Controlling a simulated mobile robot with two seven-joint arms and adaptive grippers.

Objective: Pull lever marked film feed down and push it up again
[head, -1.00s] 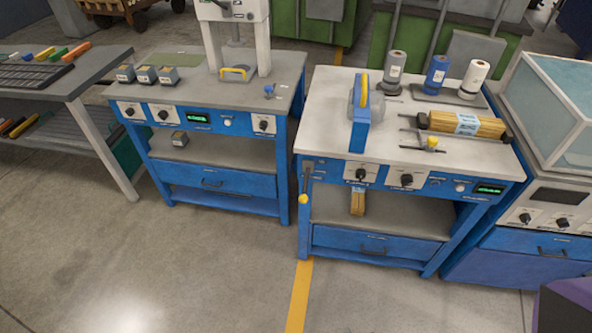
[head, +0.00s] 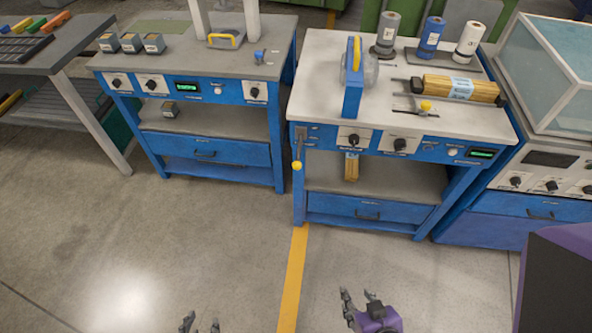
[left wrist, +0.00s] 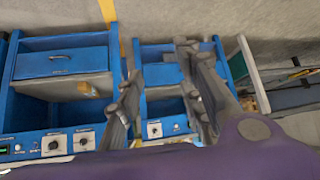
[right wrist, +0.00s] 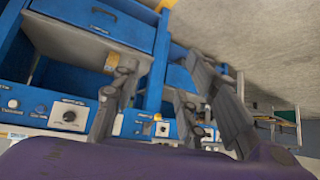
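A lever with a yellow ball end (head: 297,165) hangs from the left end of the front panel of the right-hand blue workbench (head: 335,188). Its ball is at the lower end; its label is too small to read. My right gripper (head: 358,296) is low in front of this bench, apart from the lever, with its fingers spread and empty. They also show open in the right wrist view (right wrist: 158,72). My left gripper (head: 201,322) is at the bottom edge, lower left of the lever. Its fingers are apart and empty in the left wrist view (left wrist: 160,70).
The bench top holds a blue upright unit with a yellow handle (head: 353,80), several spools including a blue one (head: 434,38), a wood bundle (head: 458,87) and another yellow knob (head: 426,106). A second workbench (head: 232,113) stands left. The floor between is clear, with a yellow line (head: 293,275).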

